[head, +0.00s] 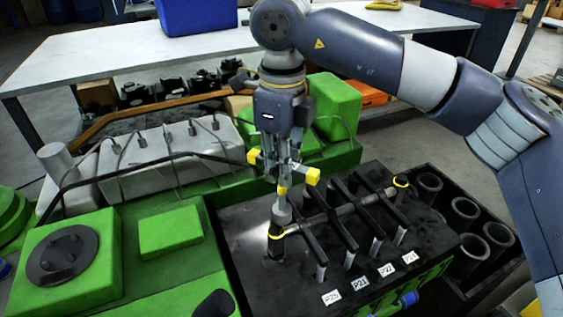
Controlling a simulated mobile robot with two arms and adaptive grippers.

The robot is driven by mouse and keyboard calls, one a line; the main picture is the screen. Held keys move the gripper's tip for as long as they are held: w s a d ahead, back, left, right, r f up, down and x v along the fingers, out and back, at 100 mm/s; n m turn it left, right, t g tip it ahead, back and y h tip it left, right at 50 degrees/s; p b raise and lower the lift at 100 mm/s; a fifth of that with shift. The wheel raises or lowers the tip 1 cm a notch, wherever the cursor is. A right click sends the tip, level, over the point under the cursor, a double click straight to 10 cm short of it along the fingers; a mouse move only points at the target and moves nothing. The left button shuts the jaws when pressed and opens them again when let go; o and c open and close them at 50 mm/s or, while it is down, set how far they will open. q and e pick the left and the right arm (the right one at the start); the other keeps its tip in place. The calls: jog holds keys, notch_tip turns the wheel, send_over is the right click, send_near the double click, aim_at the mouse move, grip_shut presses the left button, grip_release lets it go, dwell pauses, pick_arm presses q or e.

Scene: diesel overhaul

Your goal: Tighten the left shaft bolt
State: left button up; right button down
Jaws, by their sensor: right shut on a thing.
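My right gripper (284,178) points down above the left end of the rocker shaft (335,217) on the black engine top. It is shut on a grey upright tool (281,212). The tool's lower end meets the left shaft bolt area (276,240), where a yellow ring shows. The bolt head itself is hidden, and I cannot tell whether the tool is fully seated on it. A second yellow ring marks the right shaft bolt (400,182) at the shaft's other end. My left gripper is not in view.
Black rocker arms stand along the shaft, close to the right of the tool. White labels (359,284) lie in front. Open cylinders (466,215) stand at the right. Green engine covers (170,231) lie left. A white table (110,52) with a blue bin (200,14) stands behind.

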jog(key=shift+n, duration=0.3)
jog(key=n, duration=0.2)
jog(key=n+p, duration=0.1)
jog(key=shift+a+n, duration=0.4)
jog(key=n, duration=0.2)
jog(key=n+p, duration=0.1)
jog(key=shift+s+a+n, duration=0.1)
jog(key=shift+a+n, duration=0.25)
jog(key=shift+n, duration=0.05)
jog(key=shift+s+a+n+p, duration=0.1)
jog(key=shift+a+n+p, duration=0.15)
jog(key=shift+n, duration=1.2)
jog(key=shift+w+a+n+p, duration=0.1)
jog(key=shift+a+n+p, duration=0.2)
jog(key=shift+n, duration=1.2)
jog(key=shift+s+a+n+p, duration=0.1)
jog(key=shift+a+n+p, duration=0.15)
jog(key=shift+n, duration=1.2)
jog(key=shift+d, duration=0.1)
jog(key=shift+s+d+b, duration=0.6)
jog(key=shift+s+d, duration=0.15)
jog(key=shift+d, duration=0.1)
